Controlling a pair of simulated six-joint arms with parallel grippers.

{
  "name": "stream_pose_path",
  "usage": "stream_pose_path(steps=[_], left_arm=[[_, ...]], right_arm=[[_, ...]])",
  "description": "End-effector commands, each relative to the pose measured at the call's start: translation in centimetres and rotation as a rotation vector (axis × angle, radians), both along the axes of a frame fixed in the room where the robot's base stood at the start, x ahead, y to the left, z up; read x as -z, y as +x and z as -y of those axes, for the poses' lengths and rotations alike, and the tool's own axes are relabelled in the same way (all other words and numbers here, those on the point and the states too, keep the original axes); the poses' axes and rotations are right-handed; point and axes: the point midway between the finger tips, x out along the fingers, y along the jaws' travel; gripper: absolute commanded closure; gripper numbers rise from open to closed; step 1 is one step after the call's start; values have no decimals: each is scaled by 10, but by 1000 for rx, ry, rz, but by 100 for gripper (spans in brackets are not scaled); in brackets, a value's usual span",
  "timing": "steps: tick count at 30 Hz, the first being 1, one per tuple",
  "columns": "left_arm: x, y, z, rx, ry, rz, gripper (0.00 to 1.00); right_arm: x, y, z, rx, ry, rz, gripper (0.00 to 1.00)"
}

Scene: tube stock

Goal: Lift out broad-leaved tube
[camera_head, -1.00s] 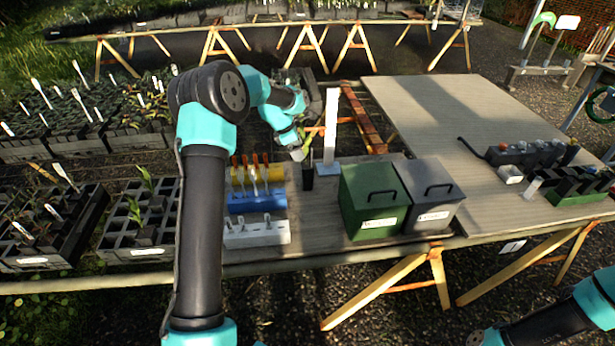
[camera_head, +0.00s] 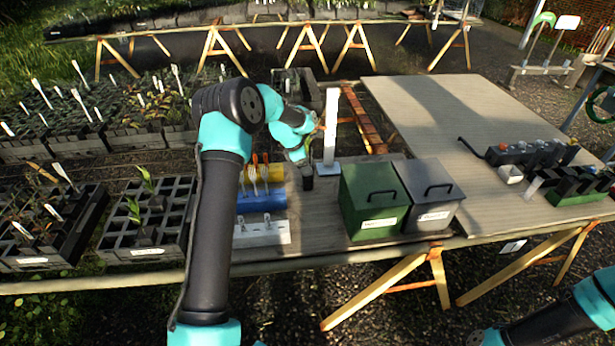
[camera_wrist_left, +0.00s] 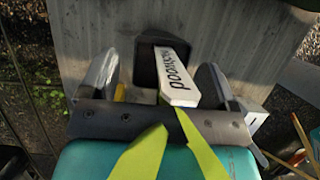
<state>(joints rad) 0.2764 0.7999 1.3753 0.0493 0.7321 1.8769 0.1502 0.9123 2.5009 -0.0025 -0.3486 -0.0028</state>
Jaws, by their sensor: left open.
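A dark tube (camera_head: 308,179) stands on the bench beside the white post, its upper part hidden by my left gripper (camera_head: 302,162). In the left wrist view the dark tube (camera_wrist_left: 147,66) sits between the two spread fingers of my left gripper (camera_wrist_left: 158,82), with gaps on both sides. A white label (camera_wrist_left: 175,78) with dark lettering rises from it. Broad, bright green leaves (camera_wrist_left: 140,155) cross in front of the gripper's palm. Two leafy plants (camera_head: 147,180) stand in a dark grey cell tray (camera_head: 118,254) at the left.
A green lidded box (camera_head: 372,205) and a grey lidded box (camera_head: 428,195) stand to the right. The bench beyond them has bare room.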

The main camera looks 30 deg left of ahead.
Motion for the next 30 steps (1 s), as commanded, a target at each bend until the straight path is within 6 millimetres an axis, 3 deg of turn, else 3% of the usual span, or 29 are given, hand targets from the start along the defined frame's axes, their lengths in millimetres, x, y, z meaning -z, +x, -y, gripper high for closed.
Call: stream_pose_path(steps=[6, 21, 30], left_arm=[[22, 6, 7, 0, 1, 1, 18], [23, 6, 7, 0, 1, 1, 18], [23, 6, 7, 0, 1, 1, 45]], right_arm=[[0, 0, 0, 0, 0, 0, 51], [0, 0, 0, 0, 0, 0, 51], [0, 0, 0, 0, 0, 0, 51]])
